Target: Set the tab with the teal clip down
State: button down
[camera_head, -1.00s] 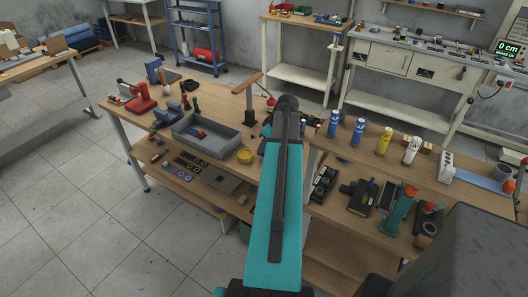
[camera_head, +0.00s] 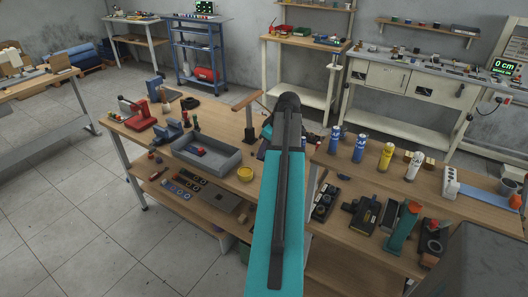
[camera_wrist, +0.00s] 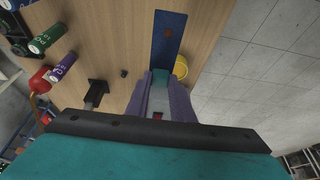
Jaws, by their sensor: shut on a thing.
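In the wrist view, my gripper (camera_wrist: 160,84) is shut, with its purple fingers closed around a teal clip (camera_wrist: 160,75). A flat blue tab (camera_wrist: 168,38) with a small reddish round mark extends from the clip, away from the fingers, over the wooden bench top (camera_wrist: 120,50). I cannot tell whether the tab touches the wood or hangs above it. A small red patch shows between the finger bases. In the head view, my own teal arm hides the gripper, the clip and the tab.
A yellow round dish (camera_wrist: 181,67) lies close beside the tab; it also shows in the head view (camera_head: 245,173). A black stand (camera_wrist: 96,93) and several cans, one green (camera_wrist: 45,39), stand to the left. A grey tray (camera_head: 226,163) holds a red and blue piece.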

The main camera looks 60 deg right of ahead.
dwell(0.4)
jog(key=w+a+r, duration=0.2)
jog(key=w+a, duration=0.8)
jog(key=a, duration=0.3)
jog(key=w+a+r, duration=0.3)
jog(key=w+a, duration=0.7)
jog(key=a, duration=0.3)
jog(key=w+a+r+b, duration=0.1)
jog(key=w+a+r, duration=0.1)
jog(key=a, duration=1.4)
jog(key=w+a+r, duration=0.3)
jog(key=a, duration=1.3)
jog(key=shift+a+b, duration=0.3)
jog(key=shift+b, duration=0.05)
jog(key=shift+s+f, duration=0.1)
